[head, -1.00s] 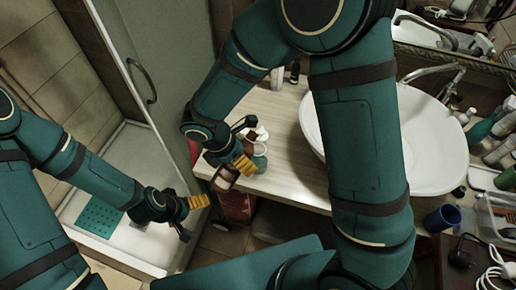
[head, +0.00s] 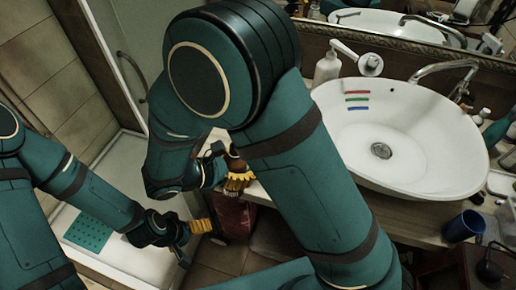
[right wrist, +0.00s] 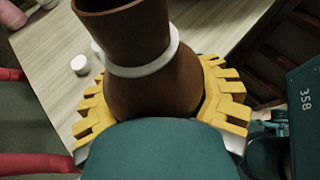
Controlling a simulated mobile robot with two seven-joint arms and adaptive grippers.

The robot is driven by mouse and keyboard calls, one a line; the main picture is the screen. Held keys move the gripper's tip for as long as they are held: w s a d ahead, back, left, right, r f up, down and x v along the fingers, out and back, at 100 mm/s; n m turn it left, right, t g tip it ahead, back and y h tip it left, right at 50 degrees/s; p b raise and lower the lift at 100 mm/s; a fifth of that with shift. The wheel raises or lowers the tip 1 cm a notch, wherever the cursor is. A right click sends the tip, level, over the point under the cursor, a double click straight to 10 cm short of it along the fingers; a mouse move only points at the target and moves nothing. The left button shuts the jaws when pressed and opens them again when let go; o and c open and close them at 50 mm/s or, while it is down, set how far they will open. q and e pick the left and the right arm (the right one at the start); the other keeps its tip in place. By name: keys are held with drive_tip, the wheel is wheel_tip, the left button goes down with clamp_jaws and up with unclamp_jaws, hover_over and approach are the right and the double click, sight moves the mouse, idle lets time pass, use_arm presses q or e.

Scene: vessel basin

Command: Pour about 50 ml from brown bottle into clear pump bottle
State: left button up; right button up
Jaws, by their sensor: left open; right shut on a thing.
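The brown bottle (right wrist: 150,70), with a white ring at its neck, fills the middle of the right wrist view. My right gripper (head: 238,181) is shut on it near the counter's left front corner; its yellow fingers (right wrist: 160,105) press both sides. In the head view only a small part of the brown bottle (head: 237,163) shows behind my arm. My left gripper (head: 200,226) is open and empty, lower left of the right one. A pale bottle with a narrow top (head: 327,68) stands at the back of the counter; I cannot tell whether it is the clear pump bottle.
A white basin (head: 425,150) with red, blue and green marks takes up the right of the counter. A small white cap (right wrist: 80,65) lies on the wooden counter top (right wrist: 45,90). A blue cup (head: 462,226) stands at right. My right arm hides much of the counter.

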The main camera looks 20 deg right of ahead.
drive_tip(key=shift+t+h, duration=0.3)
drive_tip(key=shift+h, duration=0.5)
